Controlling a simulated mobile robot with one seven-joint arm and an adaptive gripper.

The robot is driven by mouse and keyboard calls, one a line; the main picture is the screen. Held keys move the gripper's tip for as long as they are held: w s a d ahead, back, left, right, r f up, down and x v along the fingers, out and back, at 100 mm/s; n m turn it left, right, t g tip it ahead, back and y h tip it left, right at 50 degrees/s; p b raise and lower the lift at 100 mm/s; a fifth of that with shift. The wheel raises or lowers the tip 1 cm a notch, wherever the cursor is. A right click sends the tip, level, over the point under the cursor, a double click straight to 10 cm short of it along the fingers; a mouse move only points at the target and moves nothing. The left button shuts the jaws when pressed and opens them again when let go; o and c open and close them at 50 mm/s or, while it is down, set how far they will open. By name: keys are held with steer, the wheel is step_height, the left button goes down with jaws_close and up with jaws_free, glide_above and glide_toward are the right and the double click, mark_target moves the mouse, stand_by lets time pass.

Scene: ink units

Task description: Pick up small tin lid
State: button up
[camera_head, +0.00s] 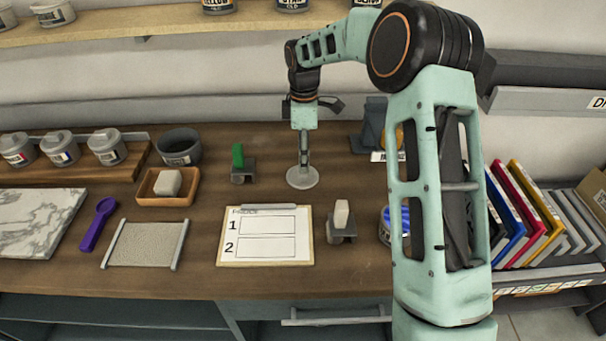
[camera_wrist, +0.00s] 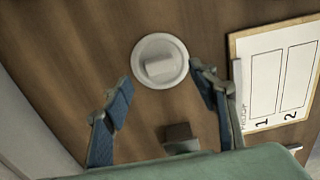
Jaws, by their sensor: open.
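The small tin lid is a round, pale grey disc with a raised block in its middle (camera_head: 302,180). In the wrist view, the lid (camera_wrist: 147,78) is at the upper middle. My gripper (camera_head: 303,158) points down above the lid. The wrist view shows my gripper (camera_wrist: 160,75) open, its blue-padded fingers apart on either side of the lid with nothing between them. The near finger hides part of the lid's raised middle in the head view.
A holder with a green piece (camera_head: 238,158) stands left of the lid. The clipboard (camera_head: 265,235) lies in front. A holder with a pale block (camera_head: 341,217) stands front right, near a blue-topped tin (camera_head: 385,228). Bare bench surrounds the lid closely.

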step_height(320, 180, down, 5)
steer(key=shift+a+f+p, duration=0.1)
steer(key=shift+a+p, duration=0.05)
steer(key=shift+p, duration=0.3)
steer(key=shift+c, duration=0.6)
steer(key=c, duration=1.1)
steer(key=shift+c, duration=0.2)
